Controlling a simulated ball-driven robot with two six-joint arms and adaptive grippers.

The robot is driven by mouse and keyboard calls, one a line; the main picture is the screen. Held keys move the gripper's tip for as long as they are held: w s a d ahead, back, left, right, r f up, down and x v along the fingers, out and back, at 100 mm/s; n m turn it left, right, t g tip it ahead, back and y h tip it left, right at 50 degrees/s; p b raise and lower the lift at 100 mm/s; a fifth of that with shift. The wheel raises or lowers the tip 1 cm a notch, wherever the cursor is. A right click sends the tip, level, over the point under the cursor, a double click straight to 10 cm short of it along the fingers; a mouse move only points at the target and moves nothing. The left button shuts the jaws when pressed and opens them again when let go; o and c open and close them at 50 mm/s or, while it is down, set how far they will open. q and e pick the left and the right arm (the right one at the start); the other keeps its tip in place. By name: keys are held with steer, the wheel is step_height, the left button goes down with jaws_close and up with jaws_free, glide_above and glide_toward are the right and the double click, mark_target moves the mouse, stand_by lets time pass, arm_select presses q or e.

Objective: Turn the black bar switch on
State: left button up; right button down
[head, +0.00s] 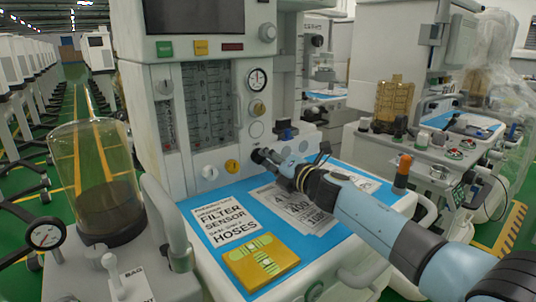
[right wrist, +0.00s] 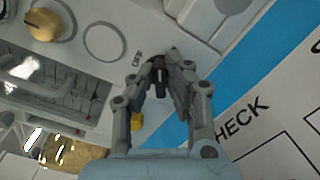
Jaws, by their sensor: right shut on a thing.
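The black bar switch (right wrist: 158,77) is on the pale front panel of the anaesthesia cart, beside a small printed label. My right gripper (right wrist: 163,72) is shut on it, with one finger on each side. In the head view my right gripper (head: 266,160) reaches in from the lower right to the panel, low above the blue work surface. There the fingers hide most of the switch. The exact angle of the bar is hard to tell. My left gripper is not in view.
A yellow knob (head: 232,166) and a white knob (head: 209,172) sit left of the gripper. Printed sheets (head: 224,220) and a yellow card (head: 261,262) lie on the blue mat (head: 195,204). A glass canister (head: 95,165) stands left.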

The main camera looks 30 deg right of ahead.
steer(key=m, duration=0.2)
steer(key=m+p, duration=0.1)
steer(key=m, duration=0.3)
steer(key=shift+d+f+p, duration=0.1)
steer(key=shift+f+p, duration=0.2)
steer(key=shift+p, duration=0.1)
stand_by(0.3)
steer(key=c, duration=1.4)
jaws_free()
steer(key=shift+o, duration=0.2)
steer(key=shift+s, duration=0.1)
steer(key=s, duration=0.4)
steer(key=s+d, duration=0.1)
steer(key=s, duration=0.6)
steer(key=shift+s+d, duration=0.35)
steer(key=shift+s, duration=0.05)
